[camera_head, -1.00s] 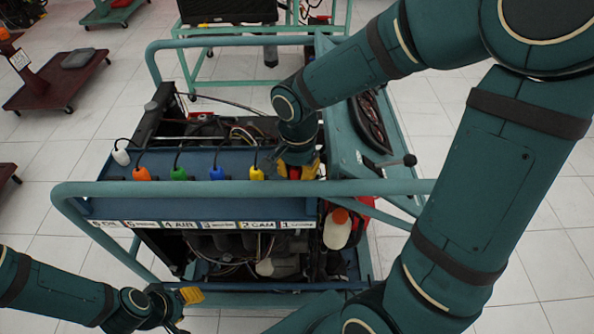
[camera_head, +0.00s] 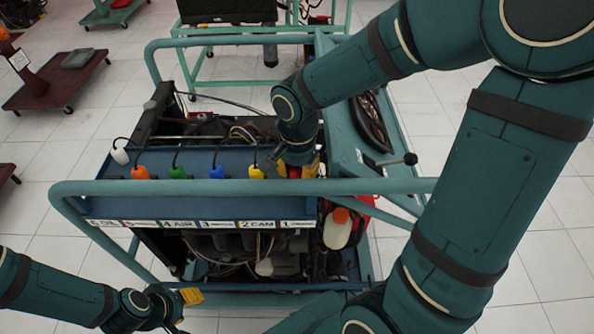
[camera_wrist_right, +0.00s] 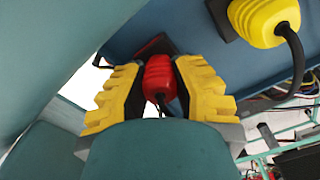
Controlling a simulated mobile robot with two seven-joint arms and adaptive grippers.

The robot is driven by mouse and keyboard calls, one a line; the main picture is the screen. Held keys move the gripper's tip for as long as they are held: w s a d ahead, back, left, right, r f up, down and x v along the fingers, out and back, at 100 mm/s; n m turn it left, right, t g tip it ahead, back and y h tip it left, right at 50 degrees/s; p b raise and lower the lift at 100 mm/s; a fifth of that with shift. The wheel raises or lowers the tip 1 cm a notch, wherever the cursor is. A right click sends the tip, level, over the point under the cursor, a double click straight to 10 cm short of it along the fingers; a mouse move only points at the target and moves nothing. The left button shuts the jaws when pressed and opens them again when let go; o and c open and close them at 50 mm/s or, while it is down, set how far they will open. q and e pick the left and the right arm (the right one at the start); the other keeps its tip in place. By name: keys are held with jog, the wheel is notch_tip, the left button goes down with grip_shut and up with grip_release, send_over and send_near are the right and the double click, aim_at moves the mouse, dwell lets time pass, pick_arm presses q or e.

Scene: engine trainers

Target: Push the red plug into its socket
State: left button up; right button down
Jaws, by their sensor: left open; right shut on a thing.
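The red plug (camera_wrist_right: 157,80) is between the yellow-padded fingers of my right gripper (camera_wrist_right: 158,85), which is shut on its ribbed body. Its dark cable end points toward the wrist, and its far end faces the blue panel (camera_wrist_right: 190,30). My left gripper (camera_head: 190,296) is open, low at the left, away from the panel.
A yellow plug (camera_head: 256,172) is seated beside my right gripper, with blue (camera_head: 217,172), green (camera_head: 178,173), orange (camera_head: 140,172) and white (camera_head: 120,155) plugs further left. A teal frame rail (camera_head: 160,188) runs in front of the panel. A black-knobbed lever (camera_head: 409,159) stands at the right.

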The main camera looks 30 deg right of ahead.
jog(key=c, duration=0.8)
grip_release()
jog(key=shift+r+p, duration=2.55)
jog(key=shift+r, duration=0.95)
